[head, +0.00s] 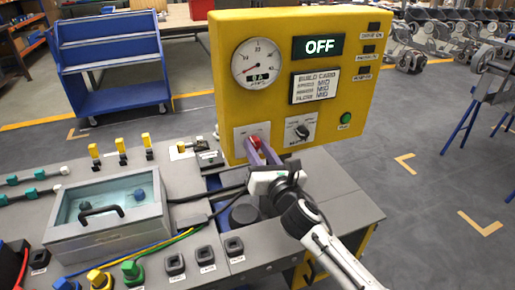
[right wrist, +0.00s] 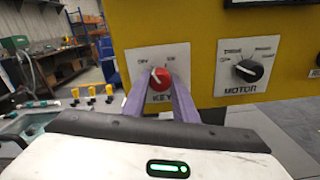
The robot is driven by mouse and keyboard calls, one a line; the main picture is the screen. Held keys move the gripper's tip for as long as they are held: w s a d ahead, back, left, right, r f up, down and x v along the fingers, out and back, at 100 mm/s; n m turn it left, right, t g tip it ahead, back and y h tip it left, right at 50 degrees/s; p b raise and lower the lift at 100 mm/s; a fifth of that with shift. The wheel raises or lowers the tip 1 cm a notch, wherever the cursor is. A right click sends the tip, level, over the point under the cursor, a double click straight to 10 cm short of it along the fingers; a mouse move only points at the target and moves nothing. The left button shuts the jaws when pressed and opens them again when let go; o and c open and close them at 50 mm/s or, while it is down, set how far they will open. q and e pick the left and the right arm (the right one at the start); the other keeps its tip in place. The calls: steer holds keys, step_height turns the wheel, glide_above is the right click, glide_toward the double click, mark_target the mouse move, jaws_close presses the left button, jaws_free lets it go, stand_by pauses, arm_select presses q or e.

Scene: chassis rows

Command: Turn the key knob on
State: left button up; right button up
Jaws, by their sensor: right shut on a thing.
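The red key knob (head: 254,142) sits on a pale plate marked KEY, low on the left of the yellow panel (head: 228,90). In the right wrist view the knob (right wrist: 160,78) has a pale mark near its upper left, towards the left label. My right gripper (head: 259,148) reaches the panel from the front, its purple fingers shut on the knob from both sides. The fingers (right wrist: 159,74) hide the knob's edges and parts of the plate. The panel's display (head: 319,46) reads OFF. My left gripper is not in view.
A black MOTOR knob (right wrist: 249,70) is just right of the key plate. A round gauge (head: 257,63) is above, and a green button (head: 346,118) is to the right. A lidded clear box (head: 108,212) and several coloured connectors stand on the bench at left.

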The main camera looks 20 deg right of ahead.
steer(key=m+p, duration=0.1)
steer(key=m, duration=1)
steer(key=shift+p, duration=0.3)
steer(key=shift+m, duration=0.4)
steer(key=o, duration=1)
steer(key=shift+o, duration=0.4)
steer(key=shift+s, duration=0.1)
steer(key=s, duration=1)
steer(key=shift+d+b, duration=0.25)
steer(key=shift+b, duration=0.05)
